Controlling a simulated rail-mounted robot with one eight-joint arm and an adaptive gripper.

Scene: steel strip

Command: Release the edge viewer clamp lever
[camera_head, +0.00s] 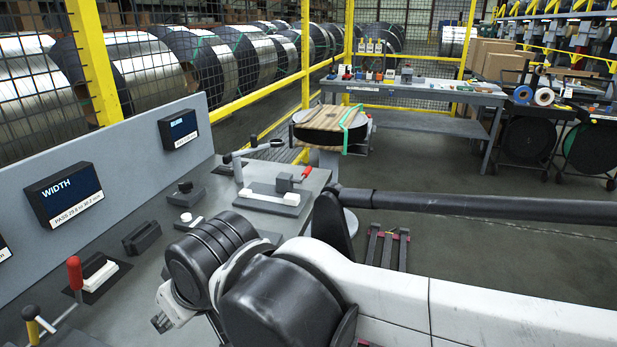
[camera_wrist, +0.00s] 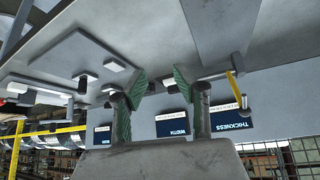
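Several levers stand on the grey bench, and I cannot tell which is the edge viewer clamp lever. In the head view, a red-knobbed lever (camera_head: 75,272) and a yellow lever with a black top (camera_head: 32,318) are at the lower left. A small red-handled lever (camera_head: 306,172) is at the bench's far end, near a black-knobbed lever (camera_head: 262,148). In the wrist view, my gripper (camera_wrist: 160,80) has its green-padded fingers apart with nothing between them. A yellow lever (camera_wrist: 236,86) shows to their right. In the head view my own arm hides most of the gripper.
A slanted panel (camera_head: 130,150) carries a WIDTH display (camera_head: 65,194) and others behind the bench. Low black-and-white blocks (camera_head: 98,272) sit on the bench. A round table with a strapped coil (camera_head: 328,128), a workbench (camera_head: 420,92) and mesh fencing stand beyond.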

